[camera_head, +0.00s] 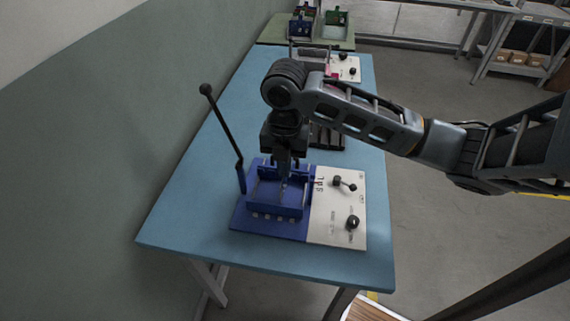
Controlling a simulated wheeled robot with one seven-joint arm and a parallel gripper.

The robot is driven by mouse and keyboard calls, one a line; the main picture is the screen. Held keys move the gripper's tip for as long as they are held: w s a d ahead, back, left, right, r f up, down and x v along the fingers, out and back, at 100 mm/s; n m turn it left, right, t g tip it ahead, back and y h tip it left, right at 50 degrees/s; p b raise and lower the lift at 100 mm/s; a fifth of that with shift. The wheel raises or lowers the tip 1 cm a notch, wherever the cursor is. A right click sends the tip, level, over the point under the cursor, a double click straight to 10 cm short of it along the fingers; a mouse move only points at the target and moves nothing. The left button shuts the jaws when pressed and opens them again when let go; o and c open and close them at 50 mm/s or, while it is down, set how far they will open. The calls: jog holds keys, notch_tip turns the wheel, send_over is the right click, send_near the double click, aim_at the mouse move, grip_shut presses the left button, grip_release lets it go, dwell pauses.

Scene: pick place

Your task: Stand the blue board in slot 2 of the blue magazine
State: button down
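A blue fixture (262,219) stands on the near part of the blue table, with raised blue walls and a tall black lever (222,130) at its left. My gripper (284,181) points straight down into the middle of this fixture, between its walls. The fingertips are small and dark there, and I cannot tell their opening or whether they touch a board. No separate blue board can be made out. Whether this fixture is the blue magazine is unclear; a small blue holder (300,27) also stands on the far green table. Slot numbers cannot be read.
A white panel (322,230) with two black knobs adjoins the fixture's right side. A dark slotted rack (326,138) lies behind my gripper, partly hidden by my arm. Another white panel (345,67) is farther back. The blue table (182,218) is bare at the front left.

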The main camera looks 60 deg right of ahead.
jog(key=shift+f+b, duration=0.85)
jog(key=shift+f, duration=0.05)
dwell(0.5)
jog(key=c, duration=1.3)
grip_release()
jog(key=shift+c, duration=0.9)
jog(key=shift+r, duration=0.15)
jog(key=shift+r+p, duration=2.75)
jog(key=shift+r, duration=1.15)
